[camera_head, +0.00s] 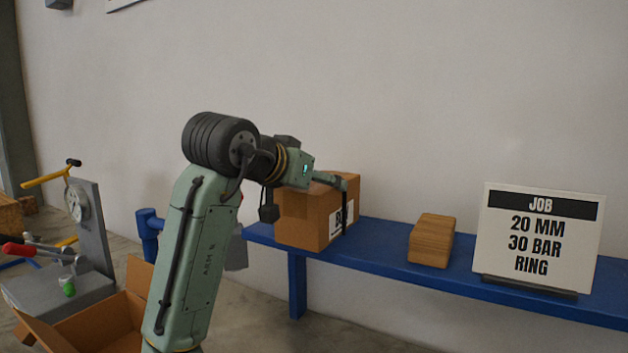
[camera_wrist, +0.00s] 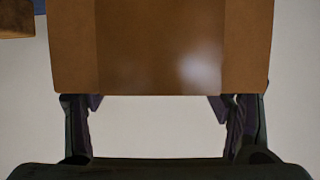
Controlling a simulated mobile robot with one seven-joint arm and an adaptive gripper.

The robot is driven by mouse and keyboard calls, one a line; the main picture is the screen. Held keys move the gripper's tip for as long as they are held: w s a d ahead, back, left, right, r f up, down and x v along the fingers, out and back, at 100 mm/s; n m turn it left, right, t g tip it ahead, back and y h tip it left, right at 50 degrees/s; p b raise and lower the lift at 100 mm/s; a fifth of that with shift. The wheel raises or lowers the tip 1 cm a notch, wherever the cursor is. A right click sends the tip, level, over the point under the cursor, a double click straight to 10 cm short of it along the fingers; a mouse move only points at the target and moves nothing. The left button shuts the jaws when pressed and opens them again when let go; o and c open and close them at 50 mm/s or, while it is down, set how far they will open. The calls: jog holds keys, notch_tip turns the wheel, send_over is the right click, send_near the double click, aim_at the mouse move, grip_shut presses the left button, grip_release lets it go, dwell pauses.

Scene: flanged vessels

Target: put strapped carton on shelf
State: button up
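The strapped carton (camera_head: 298,217) is a brown box with a white label and a dark upright band on its right side. It is at the left end of the blue shelf (camera_head: 385,245), above its front edge; whether it rests there or hangs just over it is unclear. My gripper (camera_head: 325,180) is at the carton's top, one finger visible against the right side. In the wrist view the carton (camera_wrist: 160,45) fills the upper middle. My gripper's fingers (camera_wrist: 160,103) reach to both its sides, spread to about its width; their tips are hidden by it.
A wooden block (camera_head: 431,240) and a job sign (camera_head: 538,240) stand on the shelf to the right, with a gap between carton and block. An open cardboard box (camera_head: 100,325) and a grey fixture (camera_head: 85,240) are at the lower left. A wall is behind.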

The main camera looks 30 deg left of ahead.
jog(key=o, duration=0.5)
jog(key=shift+c, duration=0.2)
jog(key=shift+s, duration=0.2)
jog(key=b+v, duration=0.3)
jog(key=v, duration=0.8)
jog(key=shift+s+r, duration=0.2)
jog(key=shift+s, duration=0.15)
